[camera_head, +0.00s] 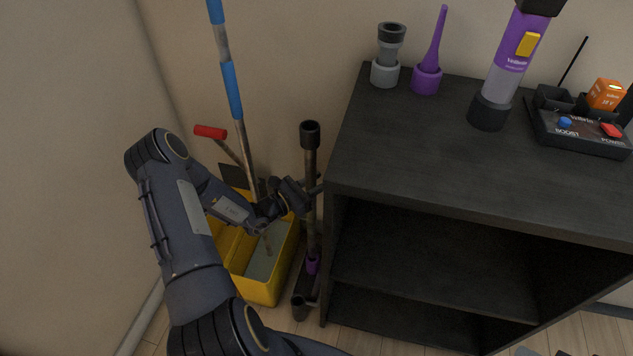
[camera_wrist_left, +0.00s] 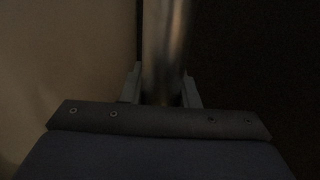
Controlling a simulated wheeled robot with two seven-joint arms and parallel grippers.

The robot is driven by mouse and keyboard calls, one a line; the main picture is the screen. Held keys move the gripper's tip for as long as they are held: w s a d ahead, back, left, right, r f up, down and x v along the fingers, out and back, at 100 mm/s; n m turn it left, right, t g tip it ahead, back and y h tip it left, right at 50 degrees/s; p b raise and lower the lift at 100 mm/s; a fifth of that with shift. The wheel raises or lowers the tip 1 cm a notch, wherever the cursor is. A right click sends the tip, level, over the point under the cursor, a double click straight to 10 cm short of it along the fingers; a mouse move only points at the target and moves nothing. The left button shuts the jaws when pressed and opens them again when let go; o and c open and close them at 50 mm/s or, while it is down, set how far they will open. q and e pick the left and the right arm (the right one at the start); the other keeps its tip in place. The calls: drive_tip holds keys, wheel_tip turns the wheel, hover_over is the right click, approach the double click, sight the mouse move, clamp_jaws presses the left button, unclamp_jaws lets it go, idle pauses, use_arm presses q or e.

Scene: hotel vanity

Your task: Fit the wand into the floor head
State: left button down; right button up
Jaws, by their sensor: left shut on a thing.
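The wand (camera_head: 311,215) is a grey-brown metal tube with a black collar at its top. It stands upright between the yellow bucket and the dark cabinet. My left gripper (camera_head: 314,189) is shut on the wand around its middle. In the left wrist view the metal wand (camera_wrist_left: 166,50) runs up between the two fingers (camera_wrist_left: 162,92). The floor head (camera_head: 300,303) is a dark piece on the floor at the wand's lower end, with a purple neck (camera_head: 312,265). The wand's lower end meets the purple neck; I cannot tell whether it is seated. My right gripper is not in view.
The yellow mop bucket (camera_head: 262,291) with a blue-banded pole (camera_head: 232,90) and a red-handled tool (camera_head: 210,132) stands close left. The dark cabinet (camera_head: 430,165) is close right. On it are a purple vacuum (camera_head: 507,70), a grey nozzle (camera_head: 387,55), a purple nozzle (camera_head: 429,70) and a dock (camera_head: 580,133).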

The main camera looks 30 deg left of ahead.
use_arm(q)
drive_tip(key=shift+f+b, duration=0.6)
drive_tip(key=shift+f, duration=0.2)
idle(1.4)
drive_tip(key=shift+f+b, duration=0.55)
drive_tip(key=shift+f, duration=0.15)
drive_tip(key=shift+f+b, duration=0.35)
drive_tip(key=shift+f, duration=0.15)
drive_tip(key=shift+f+b, duration=1.05)
drive_tip(key=shift+f, duration=0.4)
drive_tip(key=shift+f+b, duration=0.45)
drive_tip(key=shift+f, duration=0.1)
drive_tip(key=shift+f+b, duration=1.1)
drive_tip(key=shift+f, duration=0.4)
drive_tip(key=shift+f+b, duration=0.4)
drive_tip(key=shift+f, duration=0.2)
idle(0.5)
